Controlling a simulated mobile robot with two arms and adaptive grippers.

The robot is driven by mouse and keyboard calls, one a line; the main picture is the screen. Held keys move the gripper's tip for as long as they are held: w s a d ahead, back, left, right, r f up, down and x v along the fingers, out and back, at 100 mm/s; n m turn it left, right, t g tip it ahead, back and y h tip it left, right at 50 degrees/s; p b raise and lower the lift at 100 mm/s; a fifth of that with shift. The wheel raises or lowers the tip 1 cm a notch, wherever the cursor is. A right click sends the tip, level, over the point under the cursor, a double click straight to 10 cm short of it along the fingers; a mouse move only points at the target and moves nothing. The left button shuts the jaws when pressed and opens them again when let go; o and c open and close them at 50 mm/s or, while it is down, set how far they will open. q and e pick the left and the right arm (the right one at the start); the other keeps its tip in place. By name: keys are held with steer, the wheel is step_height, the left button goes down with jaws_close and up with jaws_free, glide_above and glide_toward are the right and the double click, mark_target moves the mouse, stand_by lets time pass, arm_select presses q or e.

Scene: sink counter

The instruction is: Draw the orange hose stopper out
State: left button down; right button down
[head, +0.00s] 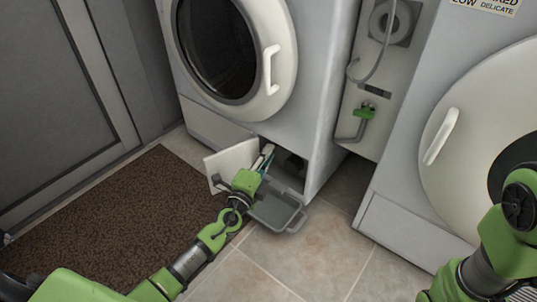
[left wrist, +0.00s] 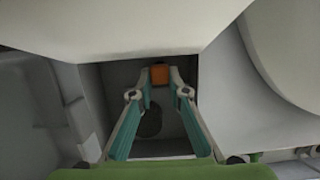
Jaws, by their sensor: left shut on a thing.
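The orange hose stopper (left wrist: 160,73) shows in the left wrist view, between the fingertips inside the low opening of the washing machine. My left gripper (left wrist: 160,80) is shut on it, with one finger on each side. A dark round hole (left wrist: 149,121) shows in the wall of the opening, below the stopper in the picture. In the head view my left gripper (head: 267,155) reaches into the opening at the machine's foot, and the stopper is hidden there. My right arm shows at the right edge, but its fingers are out of view.
The opened white flap (head: 231,160) stands left of my left gripper. A grey tray (head: 277,212) sits on the floor in front of the opening. A brown mat (head: 130,210) lies to the left. A second machine (head: 400,190) stands to the right, with tiled floor (head: 300,262) between.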

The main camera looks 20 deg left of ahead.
arm_select(q)
steer(key=shift+s, duration=0.15)
steer(key=shift+s+a, duration=0.2)
steer(key=shift+s, duration=0.25)
steer(key=shift+s, duration=0.1)
